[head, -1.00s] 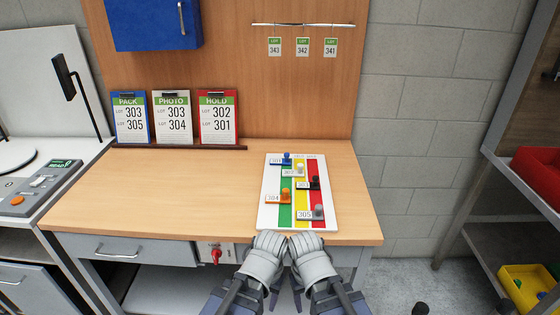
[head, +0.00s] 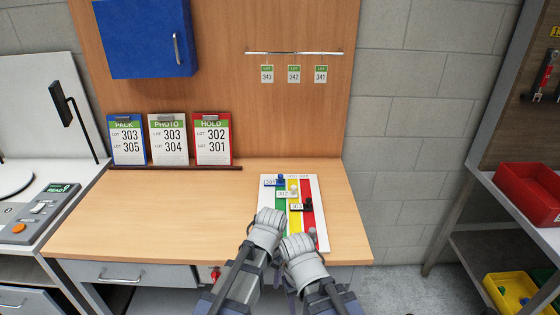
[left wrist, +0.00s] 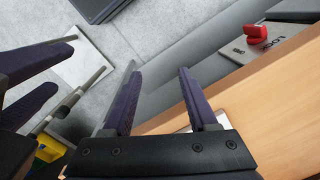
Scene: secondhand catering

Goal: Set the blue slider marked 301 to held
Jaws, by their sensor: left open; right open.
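The slider board (head: 324,190) lies on the bench with green, yellow and red stripes. The blue slider marked 301 (head: 281,180) is in its top row, its knob at the green stripe. Below it are the cream slider 302 (head: 293,189) at yellow and the black slider 303 (head: 308,204) at red. My left gripper (head: 268,220) is over the board's lower left, short of the blue slider. In the left wrist view its open jaws (left wrist: 157,85) hold nothing. My right gripper (head: 298,243) is over the board's near edge, fingertips hidden. The lower sliders are mostly covered.
The HOLD card (head: 212,138) lists 302 and 301. It stands with the PACK (head: 128,139) and PHOTO (head: 168,139) cards on a rail behind. The bench (head: 170,215) is clear left of the board. A red switch (head: 215,274) is on its front.

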